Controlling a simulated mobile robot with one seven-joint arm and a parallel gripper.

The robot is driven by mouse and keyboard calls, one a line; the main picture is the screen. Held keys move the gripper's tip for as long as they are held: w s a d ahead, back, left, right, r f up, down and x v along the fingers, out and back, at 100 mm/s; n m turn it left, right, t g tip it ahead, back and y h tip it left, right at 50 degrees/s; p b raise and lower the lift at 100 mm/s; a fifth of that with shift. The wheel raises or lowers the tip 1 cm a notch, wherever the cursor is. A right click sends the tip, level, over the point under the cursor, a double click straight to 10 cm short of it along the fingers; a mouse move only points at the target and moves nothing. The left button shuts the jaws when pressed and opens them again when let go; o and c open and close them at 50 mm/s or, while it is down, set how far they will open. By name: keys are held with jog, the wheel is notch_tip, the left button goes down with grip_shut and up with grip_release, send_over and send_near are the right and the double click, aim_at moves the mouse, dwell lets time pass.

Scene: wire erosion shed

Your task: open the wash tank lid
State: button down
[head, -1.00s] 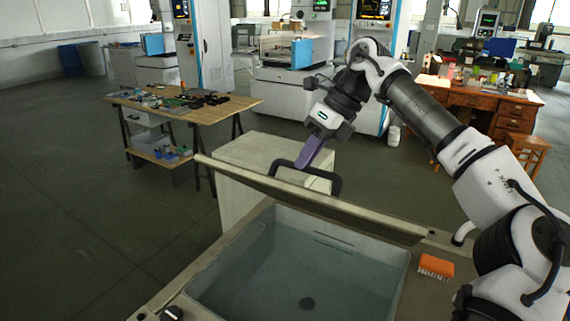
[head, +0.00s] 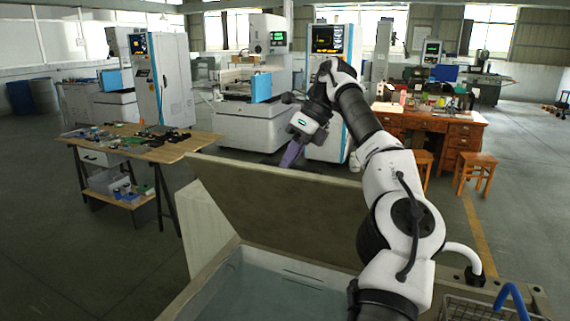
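The wash tank lid (head: 285,208) stands raised at the tank's far edge, its flat inner face toward me. The tank (head: 212,268) is open below it, with pale bluish water or walls partly in view at the bottom of the picture. My gripper (head: 290,157) is at the lid's top edge, on its far side, with purple fingers pointing down. The fingertips and the lid's handle are hidden behind the edge, so I cannot tell whether the fingers are shut on the handle.
A wooden workbench (head: 150,146) with small tools stands at the left. A cluttered wooden desk (head: 430,130) and stools (head: 476,170) are at the right. A wire basket (head: 480,308) with a blue hook-shaped part (head: 513,297) is at the lower right.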

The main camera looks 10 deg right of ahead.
jog(key=shift+w+d+f, duration=0.45)
jog(key=shift+w+d, duration=0.05)
jog(key=shift+d, duration=0.1)
jog(key=c, duration=1.7)
grip_release()
jog(key=shift+w+f, duration=0.1)
jog(key=o, duration=0.3)
jog(key=shift+w+d+f, duration=0.15)
jog(key=shift+w+d, duration=0.05)
jog(key=shift+w, duration=0.1)
jog(key=shift+s+a+r, duration=0.1)
jog(key=shift+a+r, duration=0.1)
jog(key=shift+r, duration=0.05)
jog(key=shift+s+a, duration=0.1)
